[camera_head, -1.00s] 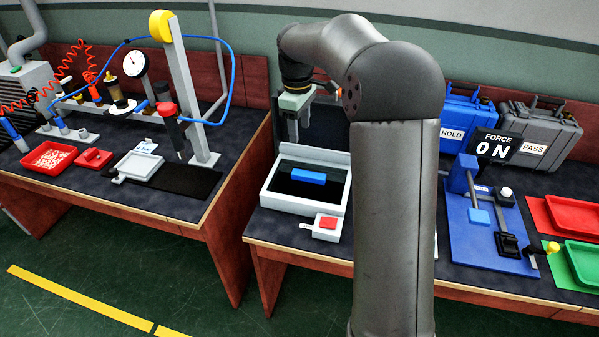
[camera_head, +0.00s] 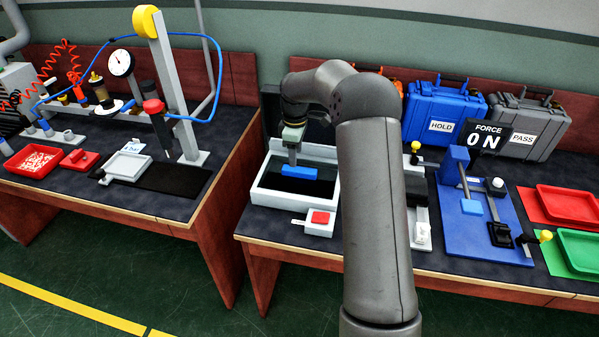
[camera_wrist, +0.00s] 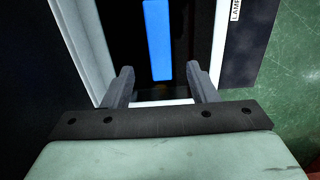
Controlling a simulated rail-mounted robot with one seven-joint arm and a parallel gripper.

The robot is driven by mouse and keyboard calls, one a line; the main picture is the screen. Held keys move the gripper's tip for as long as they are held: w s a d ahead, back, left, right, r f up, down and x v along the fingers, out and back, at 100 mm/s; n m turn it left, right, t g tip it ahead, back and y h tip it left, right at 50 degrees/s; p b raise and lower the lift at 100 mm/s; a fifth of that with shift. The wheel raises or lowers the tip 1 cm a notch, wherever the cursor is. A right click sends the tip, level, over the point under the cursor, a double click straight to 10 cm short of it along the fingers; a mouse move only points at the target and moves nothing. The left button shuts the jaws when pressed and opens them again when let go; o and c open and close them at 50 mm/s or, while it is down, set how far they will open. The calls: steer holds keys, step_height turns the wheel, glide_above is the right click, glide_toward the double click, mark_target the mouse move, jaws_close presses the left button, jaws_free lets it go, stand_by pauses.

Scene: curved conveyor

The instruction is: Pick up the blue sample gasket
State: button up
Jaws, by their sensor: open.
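The blue sample gasket (camera_head: 300,171) is a flat blue bar lying on the black bed inside a white-walled tray (camera_head: 266,196). My gripper (camera_head: 292,160) is over the tray, just behind and above the gasket. In the wrist view my gripper (camera_wrist: 162,85) has its two fingers apart with nothing between them. There the gasket (camera_wrist: 158,40) lies lengthwise ahead of the fingertips, roughly centred between them. I cannot tell the exact height gap.
A small white box with a red button (camera_head: 320,218) stands before the tray. A blue test fixture (camera_head: 478,230), red tray (camera_head: 570,204) and green tray (camera_head: 580,250) are to the right. Blue (camera_head: 442,110) and grey cases (camera_head: 525,130) stand behind. Another bench is at left.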

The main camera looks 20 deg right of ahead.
mark_target(296, 169)
step_height(296, 169, down, 6)
steer(key=c, duration=1.1)
